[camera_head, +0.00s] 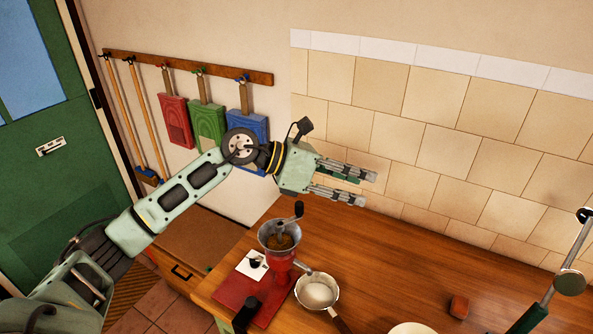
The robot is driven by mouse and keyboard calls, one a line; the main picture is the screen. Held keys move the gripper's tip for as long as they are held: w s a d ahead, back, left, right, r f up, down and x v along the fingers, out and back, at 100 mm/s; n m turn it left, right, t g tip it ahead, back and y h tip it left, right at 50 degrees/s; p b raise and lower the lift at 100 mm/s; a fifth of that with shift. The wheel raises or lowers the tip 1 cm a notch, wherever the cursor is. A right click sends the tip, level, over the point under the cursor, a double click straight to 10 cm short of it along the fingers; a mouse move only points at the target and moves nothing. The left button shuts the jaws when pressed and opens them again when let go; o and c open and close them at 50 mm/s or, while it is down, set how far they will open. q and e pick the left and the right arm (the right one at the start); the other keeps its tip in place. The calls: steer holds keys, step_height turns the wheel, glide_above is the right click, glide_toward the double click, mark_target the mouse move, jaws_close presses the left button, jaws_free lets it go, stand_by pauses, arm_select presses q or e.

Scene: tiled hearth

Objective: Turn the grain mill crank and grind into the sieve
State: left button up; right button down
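The grain mill (280,239) stands on the wooden worktop, with a grey hopper holding brown grain and a red body. Its crank ends in a dark knob (298,209) that points up above the hopper. A round sieve (317,291) with a pale inside and a dark handle sits just right of the mill's foot. I cannot tell if anything lies in it. My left gripper (368,188) is above and to the right of the mill, pointing right, with its fingers apart and nothing between them. It is clear of the crank. I see no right gripper.
A red board (237,290), a white card (252,265) and a black cylinder (245,315) are by the mill. A reddish block (459,306) and a pale dish (412,328) lie right. A jointed metal thing (570,283) rises at the right edge. The worktop's middle is clear.

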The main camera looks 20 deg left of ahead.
mark_target(299, 202)
arm_select(q)
steer(key=shift+w+a+f+m+g+y, duration=0.2)
steer(key=shift+a+f+y, duration=0.7)
steer(key=shift+a, duration=1.35)
steer(key=shift+w+a+f+m+g+y, duration=0.2)
steer(key=shift+a+f+y, duration=0.65)
steer(key=shift+a, duration=1.35)
steer(key=shift+w+a+f+m+g+y, duration=0.15)
steer(key=shift+a+f+y, duration=0.3)
steer(key=shift+a+y, duration=1.3)
steer(key=shift+h, duration=0.6)
steer(key=f+b, duration=0.1)
steer(key=f, duration=0.1)
steer(key=f+b, duration=0.1)
steer(key=f, duration=0.1)
steer(key=a+f+b, duration=0.1)
steer(key=f, duration=0.1)
steer(key=shift+f+b, duration=0.35)
steer(key=shift+f, duration=0.05)
steer(key=shift+r, duration=0.2)
steer(key=shift+f, duration=0.2)
steer(key=shift+c, duration=0.3)
